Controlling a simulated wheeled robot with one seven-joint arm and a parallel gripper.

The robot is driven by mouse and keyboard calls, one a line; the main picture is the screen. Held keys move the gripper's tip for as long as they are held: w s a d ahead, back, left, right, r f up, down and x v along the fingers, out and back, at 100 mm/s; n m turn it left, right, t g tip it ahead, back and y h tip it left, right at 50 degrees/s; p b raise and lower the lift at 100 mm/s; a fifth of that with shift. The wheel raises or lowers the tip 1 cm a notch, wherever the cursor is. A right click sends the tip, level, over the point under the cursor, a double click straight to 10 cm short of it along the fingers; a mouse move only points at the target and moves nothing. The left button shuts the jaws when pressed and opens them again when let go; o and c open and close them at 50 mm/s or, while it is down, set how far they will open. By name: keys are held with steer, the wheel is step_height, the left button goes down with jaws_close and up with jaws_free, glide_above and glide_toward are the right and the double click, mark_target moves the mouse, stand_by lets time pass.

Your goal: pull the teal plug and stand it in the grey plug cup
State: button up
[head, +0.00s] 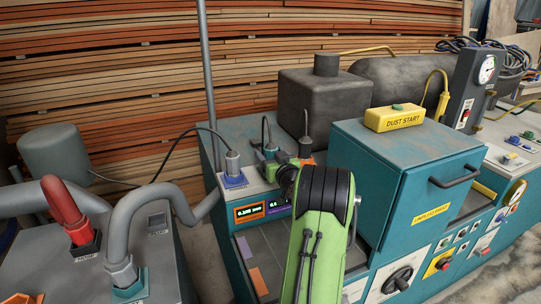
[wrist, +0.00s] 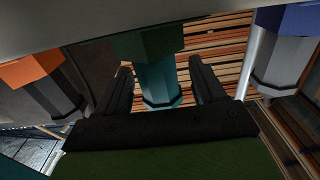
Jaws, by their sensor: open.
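The teal plug (wrist: 160,84) stands between the two black fingers of my gripper (wrist: 160,68) in the wrist view, with a dark green piece at its upper end in the picture. My gripper is open, with a finger on either side of the plug. In the head view the teal plug (head: 270,152) is small, in the row of plugs on the teal machine, and partly hidden by my green and black arm.
A grey plug on a blue base (head: 234,166) stands to the left and a dark plug on an orange base (head: 305,147) to the right. A dark box (head: 318,105) is behind. A teal cabinet (head: 400,185) carries the yellow DUST START box (head: 394,118).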

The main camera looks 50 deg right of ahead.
steer(key=shift+w+d, duration=0.2)
steer(key=c, duration=1.1)
step_height(320, 180, up, 18)
steer(key=p, duration=0.5)
